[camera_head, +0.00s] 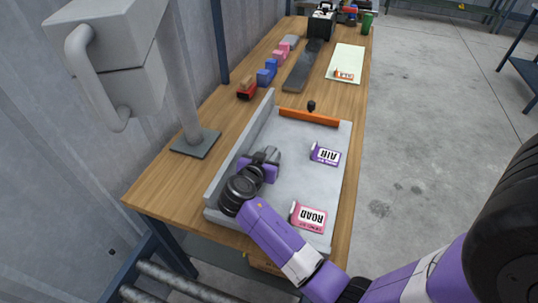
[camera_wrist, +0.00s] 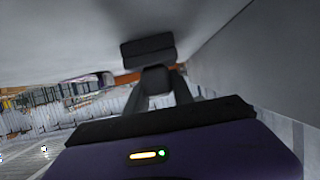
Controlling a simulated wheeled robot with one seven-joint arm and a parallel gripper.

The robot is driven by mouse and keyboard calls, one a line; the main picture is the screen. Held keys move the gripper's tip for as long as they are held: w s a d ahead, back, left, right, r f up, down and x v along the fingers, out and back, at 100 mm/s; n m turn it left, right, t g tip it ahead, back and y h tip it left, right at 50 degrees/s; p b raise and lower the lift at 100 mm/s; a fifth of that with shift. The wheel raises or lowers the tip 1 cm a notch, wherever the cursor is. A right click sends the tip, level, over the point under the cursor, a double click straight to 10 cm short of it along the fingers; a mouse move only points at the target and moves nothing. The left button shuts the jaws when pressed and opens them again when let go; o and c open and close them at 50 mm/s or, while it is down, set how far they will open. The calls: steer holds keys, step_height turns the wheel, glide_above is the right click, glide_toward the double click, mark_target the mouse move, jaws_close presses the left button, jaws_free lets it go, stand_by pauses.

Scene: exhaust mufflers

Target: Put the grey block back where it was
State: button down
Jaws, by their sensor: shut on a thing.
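My gripper (camera_head: 266,158) is over the left part of a grey tray (camera_head: 290,160), close to its raised left wall. In the wrist view my gripper (camera_wrist: 158,80) has its two fingers closed on a dark grey block (camera_wrist: 148,48). The block is close to the grey tray surface; I cannot tell whether it touches. In the head view the block is mostly hidden by my gripper. Another grey block (camera_head: 291,40) lies at the far end of the row of blocks on the table.
A grey post (camera_head: 190,90) stands at left.

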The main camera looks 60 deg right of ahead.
steer(key=c, duration=0.6)
jaws_free()
steer(key=shift+f, duration=0.2)
steer(key=shift+c, duration=0.2)
steer(key=b+v, duration=0.1)
steer(key=v, duration=1.1)
